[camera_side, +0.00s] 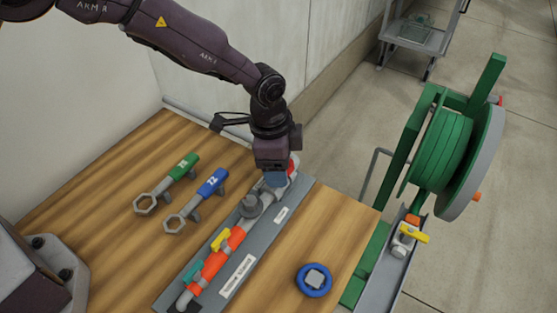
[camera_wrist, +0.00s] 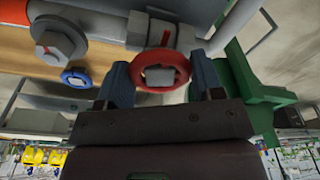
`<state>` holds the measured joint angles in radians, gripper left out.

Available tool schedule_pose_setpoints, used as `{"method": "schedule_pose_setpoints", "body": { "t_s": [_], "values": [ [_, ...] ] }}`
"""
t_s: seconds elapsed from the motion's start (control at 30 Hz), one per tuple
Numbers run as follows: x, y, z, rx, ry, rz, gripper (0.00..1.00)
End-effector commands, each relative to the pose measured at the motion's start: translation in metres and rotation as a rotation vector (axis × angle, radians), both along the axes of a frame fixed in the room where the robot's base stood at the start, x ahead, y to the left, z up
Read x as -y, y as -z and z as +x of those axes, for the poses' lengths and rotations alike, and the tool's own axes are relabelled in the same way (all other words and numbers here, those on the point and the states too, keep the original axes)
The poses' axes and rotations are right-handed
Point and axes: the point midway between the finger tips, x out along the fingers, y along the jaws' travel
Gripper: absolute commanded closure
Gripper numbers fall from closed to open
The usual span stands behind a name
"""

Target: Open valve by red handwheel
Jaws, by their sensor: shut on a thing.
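The red handwheel (camera_wrist: 137,70) shows in the wrist view as a ring around a grey square hub. My gripper (camera_wrist: 160,80) has one blue-padded finger on each side of its rim and is shut on it. In the side view, my gripper (camera_side: 276,180) points down at the far end of the pipe assembly. There only a small red part of the handwheel (camera_side: 294,164) shows behind the gripper; the rest is hidden. The valve body (camera_wrist: 158,32) under the wheel shows as a grey fitting in the wrist view. How far the wheel is turned cannot be told.
A blue handwheel (camera_side: 314,280) lies loose on the wooden table. Yellow (camera_side: 221,239) and teal (camera_side: 193,271) levers sit on the pipe. Green (camera_side: 183,167) and blue (camera_side: 211,183) wrenches lie to the left. A green hose reel (camera_side: 440,150) stands at the right.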

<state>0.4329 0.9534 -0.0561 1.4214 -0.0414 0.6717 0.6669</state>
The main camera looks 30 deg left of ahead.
Motion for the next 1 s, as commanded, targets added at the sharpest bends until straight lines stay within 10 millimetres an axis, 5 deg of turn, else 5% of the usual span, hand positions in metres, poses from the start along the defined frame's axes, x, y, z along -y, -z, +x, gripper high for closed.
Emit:
{"method": "schedule_pose_setpoints", "body": {
  "t_s": [0.43, 0.8, 1.0],
  "values": [
    [0.0001, -0.0003, 0.0007, 0.003, -0.110, 0.000, 0.62],
    [0.0001, -0.0004, 0.0012, 0.005, -0.598, 0.000, 0.62],
    [-0.0001, -0.0006, 0.0015, 0.005, -0.650, -0.003, 0.62]
  ]
}}
